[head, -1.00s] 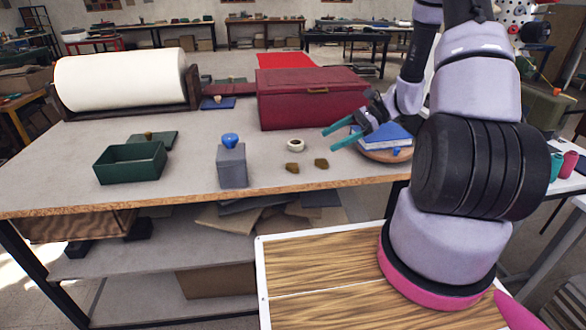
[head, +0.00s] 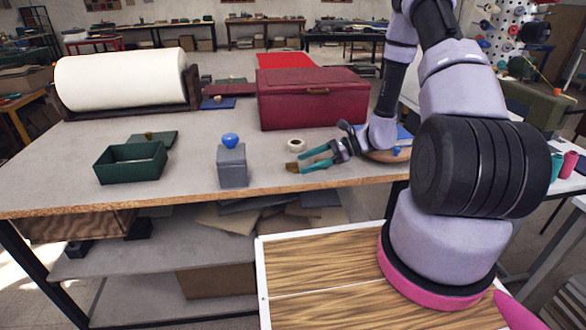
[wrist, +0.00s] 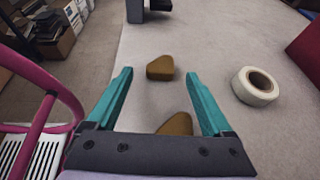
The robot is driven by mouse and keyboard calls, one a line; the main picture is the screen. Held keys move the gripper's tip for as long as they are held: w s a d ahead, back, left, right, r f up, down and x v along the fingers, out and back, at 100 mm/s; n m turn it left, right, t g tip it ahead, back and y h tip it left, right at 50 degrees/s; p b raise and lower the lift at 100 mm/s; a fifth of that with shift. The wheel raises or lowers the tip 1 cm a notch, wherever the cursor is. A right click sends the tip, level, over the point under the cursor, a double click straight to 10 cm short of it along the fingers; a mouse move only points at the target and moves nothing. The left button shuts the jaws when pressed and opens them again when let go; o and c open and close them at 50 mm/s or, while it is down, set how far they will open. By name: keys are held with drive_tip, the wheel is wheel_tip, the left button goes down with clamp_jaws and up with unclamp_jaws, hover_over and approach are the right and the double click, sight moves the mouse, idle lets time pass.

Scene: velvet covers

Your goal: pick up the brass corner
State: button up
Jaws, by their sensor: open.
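Two small brass corners lie flat on the grey worktable. In the wrist view, the farther brass corner (wrist: 160,68) sits just beyond the space between my fingertips, roughly centred. The nearer brass corner (wrist: 178,124) lies between my fingers close to the palm, partly hidden by it. In the head view, the left brass corner (head: 292,168) shows at the fingertips; the other is hidden by my gripper. My gripper (head: 302,162) is open and empty, with teal fingers pointing left over the table; its fingers also show in the wrist view (wrist: 158,76).
A white tape roll (head: 296,145) lies just behind the fingers. A grey block with a blue knob (head: 232,165) stands to the left, a green open box (head: 130,165) farther left. A dark red chest (head: 310,98) stands behind. The table's front edge (head: 200,203) is near.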

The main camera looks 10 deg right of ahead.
drive_tip(key=shift+x, duration=1.1)
clamp_jaws()
drive_tip(key=shift+r, duration=0.1)
